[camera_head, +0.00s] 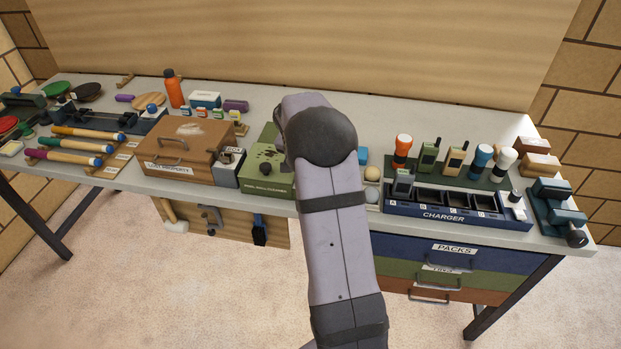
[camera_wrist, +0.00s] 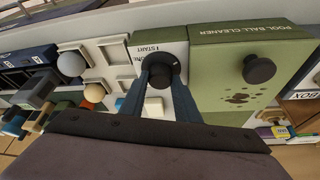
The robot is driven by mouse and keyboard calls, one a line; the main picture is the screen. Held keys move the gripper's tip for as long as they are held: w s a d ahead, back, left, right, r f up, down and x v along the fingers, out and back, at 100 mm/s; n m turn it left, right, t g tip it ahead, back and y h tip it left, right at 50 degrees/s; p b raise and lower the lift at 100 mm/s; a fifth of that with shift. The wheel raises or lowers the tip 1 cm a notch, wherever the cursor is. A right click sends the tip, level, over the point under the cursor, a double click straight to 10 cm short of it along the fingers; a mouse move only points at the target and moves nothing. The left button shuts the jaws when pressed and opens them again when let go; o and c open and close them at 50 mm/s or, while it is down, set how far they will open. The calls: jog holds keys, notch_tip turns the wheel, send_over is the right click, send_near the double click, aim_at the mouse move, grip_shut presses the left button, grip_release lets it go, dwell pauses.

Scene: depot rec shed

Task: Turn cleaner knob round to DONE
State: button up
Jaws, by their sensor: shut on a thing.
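The green pool ball cleaner (camera_wrist: 215,80) fills the upper right of the wrist view, and part of it shows left of my arm in the head view (camera_head: 262,183). A black dial knob (camera_wrist: 160,64) sits on a pale panel (camera_wrist: 143,50) marked START at the cleaner's left part. My gripper (camera_wrist: 160,72) is shut on this knob, one blue-grey finger at each side. The DONE mark is not readable, and the knob's pointer cannot be made out. My arm hides the dial in the head view.
The charger (camera_head: 445,216) stands right of my arm; a grey box (camera_head: 229,170) and the lost property box (camera_head: 187,150) stand left.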

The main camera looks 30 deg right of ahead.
jog(key=m+b, duration=0.1)
jog(key=m, duration=0.1)
jog(key=m+g+b, duration=0.1)
jog(key=shift+w+m+h, duration=0.2)
jog(key=shift+m+h, duration=0.1)
jog(key=shift+m, duration=0.1)
jog(key=m+g, duration=0.1)
jog(key=m, duration=0.2)
jog(key=shift+w+r+m+g+p, duration=0.1)
jog(key=shift+m+g+p, duration=0.2)
jog(key=shift+g+p, duration=0.1)
jog(key=m+p, duration=0.1)
jog(key=m+g+p, duration=0.1)
jog(key=m+p, duration=0.1)
jog(key=shift+w+r+m, duration=0.1)
jog(key=shift+r+m, duration=0.1)
jog(key=shift+m, duration=0.1)
jog(key=m+g+y+p, duration=0.1)
jog(key=m+p, duration=0.2)
jog(key=p, duration=0.1)
jog(key=shift+f, duration=0.2)
jog(key=shift+f+m+g+p, duration=0.1)
jog(key=shift+m+g+p, duration=0.2)
jog(key=shift+m+p, duration=0.15)
jog(key=o, duration=1)
jog(key=shift+r+p, duration=2.95)
jog(key=shift+r, duration=2.1)
